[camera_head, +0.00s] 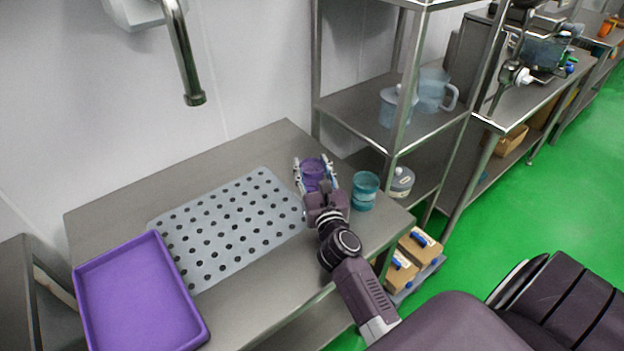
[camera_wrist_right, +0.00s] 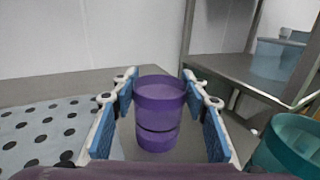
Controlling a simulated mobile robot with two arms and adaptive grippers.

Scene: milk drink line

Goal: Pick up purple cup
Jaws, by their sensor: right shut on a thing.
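The purple cup (camera_head: 313,173) stands upright toward the back right of the steel table, and it also shows in the right wrist view (camera_wrist_right: 158,105). My right gripper (camera_head: 315,170) reaches it from the front, with one finger on each side of the cup. In the wrist view the blue finger pads of the right gripper (camera_wrist_right: 161,110) flank the cup; the gripper is shut on it. Whether the cup's base touches the table is hard to tell. My left gripper is not in view.
A teal cup (camera_head: 365,190) stands close to the right of my gripper, and it shows in the wrist view (camera_wrist_right: 290,148). A grey perforated mat (camera_head: 228,222) and a purple tray (camera_head: 137,298) lie to the left. A steel shelf (camera_head: 345,107) with pitchers stands behind on the right.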

